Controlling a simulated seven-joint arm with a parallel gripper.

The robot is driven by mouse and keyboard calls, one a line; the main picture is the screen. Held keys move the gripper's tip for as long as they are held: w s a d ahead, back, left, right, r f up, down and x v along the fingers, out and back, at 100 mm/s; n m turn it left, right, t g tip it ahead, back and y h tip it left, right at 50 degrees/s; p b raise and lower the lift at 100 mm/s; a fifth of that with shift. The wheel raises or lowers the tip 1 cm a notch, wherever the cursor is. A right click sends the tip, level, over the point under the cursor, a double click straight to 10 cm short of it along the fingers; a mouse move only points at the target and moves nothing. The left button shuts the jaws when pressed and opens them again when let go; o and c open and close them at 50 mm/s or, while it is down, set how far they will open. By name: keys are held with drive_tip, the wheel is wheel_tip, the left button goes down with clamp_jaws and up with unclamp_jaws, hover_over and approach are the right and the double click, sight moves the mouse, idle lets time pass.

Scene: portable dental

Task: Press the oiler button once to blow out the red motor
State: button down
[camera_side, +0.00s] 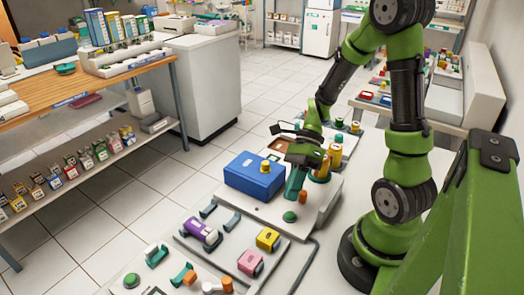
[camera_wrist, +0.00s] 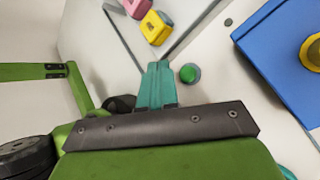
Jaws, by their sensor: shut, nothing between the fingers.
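A green dome button (camera_side: 290,216) sits on the white base plate (camera_side: 268,212) in front of a blue box (camera_side: 254,176) with a yellow knob. I take this unit for the oiler. My gripper (camera_side: 291,194), with teal fingers, is shut and empty, pointing down just behind the button in the side view. In the wrist view the button (camera_wrist: 188,73) shows just right of the closed fingertips (camera_wrist: 158,66), apart from them in the picture; their height above the plate is unclear. A small orange-red piece (camera_side: 303,197) stands beside the fingers; I cannot tell whether it is the red motor.
A grey tray (camera_side: 222,254) in front holds purple (camera_side: 203,232), yellow (camera_side: 268,239) and pink (camera_side: 250,262) pieces. An orange and yellow upright part (camera_side: 322,168) stands close behind my gripper. The blue box (camera_wrist: 285,50) is near on the right in the wrist view.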

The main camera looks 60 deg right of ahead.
sight(291, 211)
drive_tip(key=shift+f, duration=1.7)
idle(0.7)
drive_tip(key=shift+f, duration=0.4)
drive_tip(key=shift+f, duration=0.5)
idle(0.6)
idle(0.4)
drive_tip(key=shift+r, duration=0.9)
drive_tip(key=shift+r, duration=2.55)
